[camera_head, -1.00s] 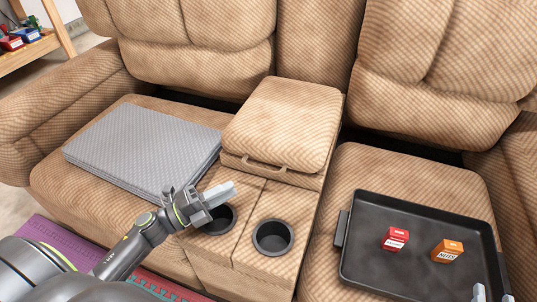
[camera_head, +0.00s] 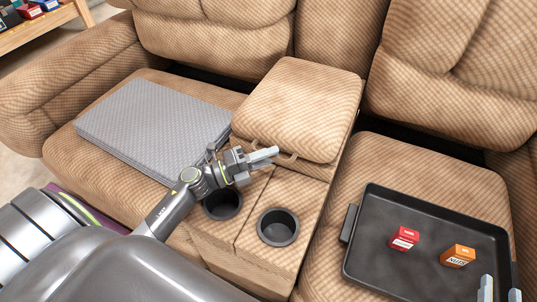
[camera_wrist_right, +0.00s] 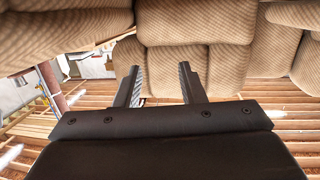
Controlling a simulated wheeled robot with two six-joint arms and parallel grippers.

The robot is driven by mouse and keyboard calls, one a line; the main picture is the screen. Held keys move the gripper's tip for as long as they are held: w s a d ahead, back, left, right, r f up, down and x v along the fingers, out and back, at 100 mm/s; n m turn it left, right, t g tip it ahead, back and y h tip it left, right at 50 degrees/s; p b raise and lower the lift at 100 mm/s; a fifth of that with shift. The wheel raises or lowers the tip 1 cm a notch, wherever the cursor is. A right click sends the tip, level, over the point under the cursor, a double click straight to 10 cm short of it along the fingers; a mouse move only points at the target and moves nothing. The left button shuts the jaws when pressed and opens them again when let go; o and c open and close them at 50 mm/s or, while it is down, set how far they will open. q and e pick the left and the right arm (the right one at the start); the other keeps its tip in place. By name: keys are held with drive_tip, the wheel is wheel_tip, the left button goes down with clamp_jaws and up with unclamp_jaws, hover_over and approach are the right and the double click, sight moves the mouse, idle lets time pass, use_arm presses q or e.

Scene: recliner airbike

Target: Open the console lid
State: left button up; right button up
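The console lid (camera_head: 300,105) is a tan padded block between the two seats, lying closed. Its strap-like handle (camera_head: 287,155) is at the lower front edge, partly hidden by my left gripper. My left gripper (camera_head: 267,154) reaches in from the left, its pale fingertips at the left part of the handle. I cannot tell whether they touch it, or whether the overlapping fingers are apart. My right gripper (camera_head: 500,290) is at the bottom right over the tray's corner, fingers apart and empty. The right wrist view also shows it (camera_wrist_right: 160,80) open.
Two dark cup holders, left (camera_head: 223,204) and right (camera_head: 278,227), lie in front of the lid. A grey folded pad (camera_head: 150,125) is on the left seat. A black tray (camera_head: 385,205) on the right seat holds a red box (camera_head: 404,238) and an orange box (camera_head: 458,256).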

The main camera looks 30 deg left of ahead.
use_arm(q)
clamp_jaws()
idle(0.4)
